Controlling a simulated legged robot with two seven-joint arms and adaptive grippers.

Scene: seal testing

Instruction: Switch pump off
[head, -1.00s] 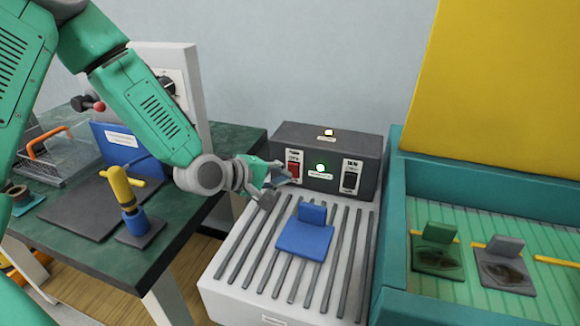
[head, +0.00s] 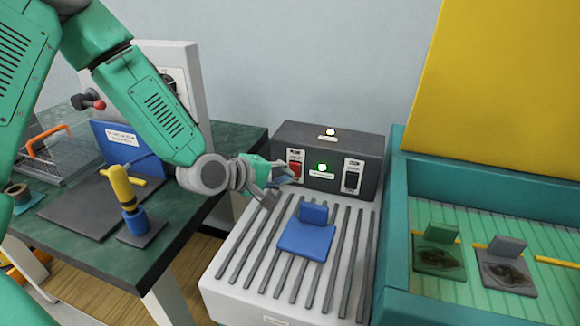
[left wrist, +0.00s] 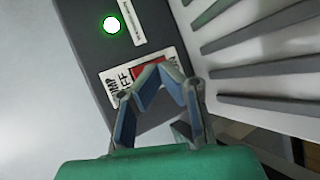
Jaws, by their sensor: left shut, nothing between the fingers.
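The pump switch (head: 294,170) is a red rocker on a white plate at the left of the dark control box (head: 325,150). It also shows in the left wrist view (left wrist: 150,68), where the label reads in part "PUMP" and "OFF". My left gripper (head: 288,177) is shut and empty, its fingertips right at the red rocker's lower part. In the left wrist view the fingertips (left wrist: 160,72) overlap the rocker and hide part of it; I cannot tell whether they touch. A green lamp (head: 322,168) on the box is lit. My right gripper is not in view.
A second, dark switch (head: 352,175) sits at the box's right. A blue block (head: 306,240) rests on the slatted white bench (head: 232,275) in front. A teal tank (head: 395,240) stands right, and a green-topped table (head: 85,250) stands left.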

